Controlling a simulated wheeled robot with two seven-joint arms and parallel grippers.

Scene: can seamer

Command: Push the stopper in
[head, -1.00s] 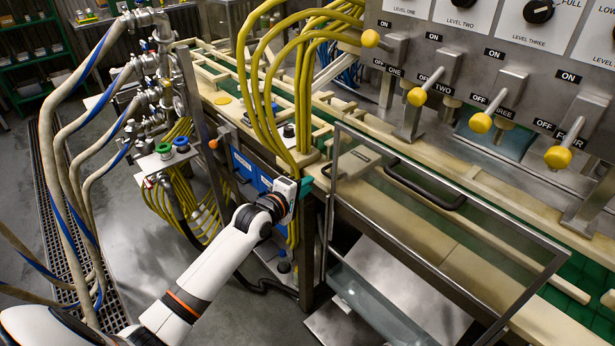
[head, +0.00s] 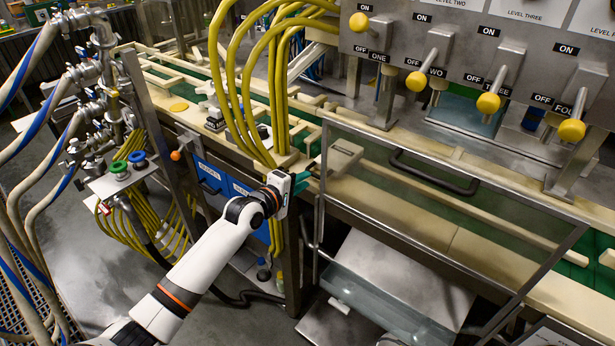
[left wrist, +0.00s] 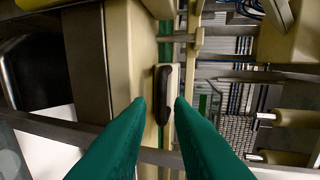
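I take the stopper (left wrist: 163,95) to be the dark, elongated grip on a cream piece in the left wrist view; I cannot be sure. It lies ahead of my fingers, roughly between the fingertips in the picture. My left gripper (left wrist: 160,103) has two green fingers, apart with nothing held between them. In the head view my left gripper (head: 305,178) is at the front edge of the machine, beside a cream block (head: 343,155) near the yellow hoses. Whether the fingers touch anything is unclear. My right gripper is not in view.
A framed clear guard with a black handle (head: 433,174) stands just right of my gripper. Yellow hoses (head: 240,90) hang close behind it. Levers with yellow knobs (head: 488,103) line the panel at upper right. A valve stand (head: 120,165) is at left.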

